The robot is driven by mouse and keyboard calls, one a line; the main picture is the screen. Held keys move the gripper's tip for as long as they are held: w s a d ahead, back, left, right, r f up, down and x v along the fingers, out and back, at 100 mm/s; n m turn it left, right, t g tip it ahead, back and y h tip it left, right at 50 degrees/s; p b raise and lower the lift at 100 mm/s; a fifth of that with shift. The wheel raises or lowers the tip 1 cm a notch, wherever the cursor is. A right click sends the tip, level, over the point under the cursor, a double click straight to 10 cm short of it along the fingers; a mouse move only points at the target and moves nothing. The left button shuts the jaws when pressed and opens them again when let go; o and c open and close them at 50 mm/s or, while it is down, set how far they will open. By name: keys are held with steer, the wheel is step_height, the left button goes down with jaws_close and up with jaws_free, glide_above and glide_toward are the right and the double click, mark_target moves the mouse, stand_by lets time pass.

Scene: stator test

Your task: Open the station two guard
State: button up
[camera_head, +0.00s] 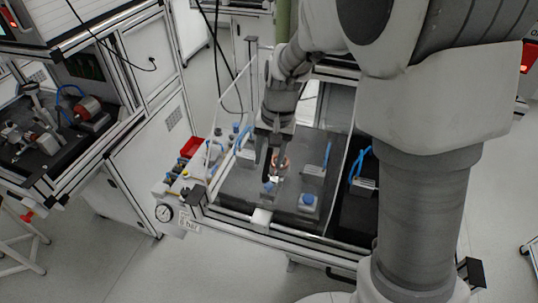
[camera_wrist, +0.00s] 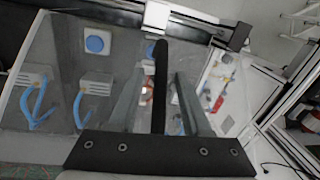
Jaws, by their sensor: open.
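The station two guard (camera_head: 235,187) is a clear panelled cover over the dark station plate, and it looks closed. A small pale block (camera_head: 262,217) sits at the middle of its front edge; I cannot tell if it is the handle. In the wrist view the clear guard (camera_wrist: 62,62) spreads before me, with a pale block (camera_wrist: 157,14) at its far edge. My gripper (camera_head: 270,168) is over the guard, behind the block in the head view. In the wrist view my gripper (camera_wrist: 158,78) has its fingers apart with nothing held. Its exact height above the guard is unclear.
Blue-topped fittings (camera_head: 308,200) and blue hoses stand under the guard. Another station (camera_head: 60,125) stands farther left. Grey floor (camera_head: 215,265) is clear in front.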

jaws_close()
stand_by(1.3)
